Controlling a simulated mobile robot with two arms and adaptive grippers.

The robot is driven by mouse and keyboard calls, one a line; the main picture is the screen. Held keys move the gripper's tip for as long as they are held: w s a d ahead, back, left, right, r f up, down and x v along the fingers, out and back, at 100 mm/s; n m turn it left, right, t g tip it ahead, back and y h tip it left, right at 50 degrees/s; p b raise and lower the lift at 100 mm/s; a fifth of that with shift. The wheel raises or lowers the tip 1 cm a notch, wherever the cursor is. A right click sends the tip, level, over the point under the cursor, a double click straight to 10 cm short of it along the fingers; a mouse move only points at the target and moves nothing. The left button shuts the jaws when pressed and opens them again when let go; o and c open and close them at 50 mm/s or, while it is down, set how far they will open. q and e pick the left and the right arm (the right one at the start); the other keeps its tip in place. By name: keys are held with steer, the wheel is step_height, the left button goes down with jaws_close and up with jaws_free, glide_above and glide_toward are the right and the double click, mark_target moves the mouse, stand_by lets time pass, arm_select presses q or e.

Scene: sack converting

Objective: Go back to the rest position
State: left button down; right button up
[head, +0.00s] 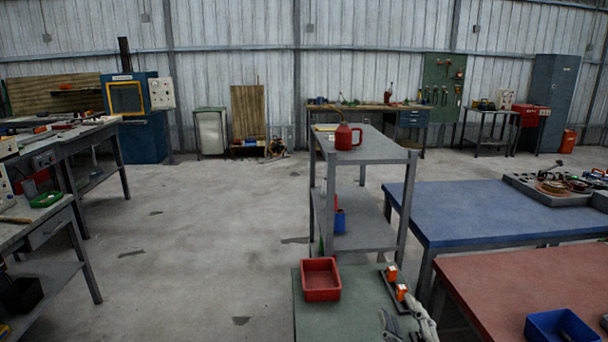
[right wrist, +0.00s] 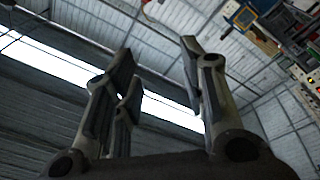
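My right gripper (head: 390,322) is at the bottom of the head view, over the right part of the green-topped table (head: 316,327). In the right wrist view my right gripper (right wrist: 158,62) has its fingers spread apart, with nothing between them; the roof and a bright strip of light show behind. My left gripper is not in view.
A red bin (head: 321,280) and a dark strip with orange parts (head: 401,292) are on the green table. A grey shelf cart (head: 366,150) with a red jug (head: 348,137) stands behind. A blue table (head: 480,210) and red table (head: 500,280) are right. Floor is open left.

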steer(key=s+d+f+m+g+h, duration=0.25)
steer(key=s+f+g, duration=0.2)
steer(key=f, duration=0.35)
steer(key=s+d+f+m+g+h, duration=0.1)
steer(key=s+d+f+m+g, duration=0.25)
steer(key=s+f, duration=0.35)
steer(key=s+a+f+m+g+y, duration=0.1)
steer(key=s+a+f+g, duration=0.1)
steer(key=s+f+g, duration=0.45)
steer(key=s+a+f+m+g+y, duration=0.1)
steer(key=s+a+f+g, duration=0.15)
steer(key=s, duration=0.65)
step_height(320, 180, down, 26)
steer(key=s, duration=0.1)
steer(key=s+d+f, duration=0.2)
steer(key=s+f, duration=0.6)
steer(key=s+d+f+g, duration=0.1)
steer(key=s+f, duration=0.7)
steer(key=shift+s+d+f+n+g, duration=0.2)
steer(key=shift+d+n+g, duration=0.1)
steer(key=shift+d, duration=0.05)
steer(key=shift+h, duration=0.25)
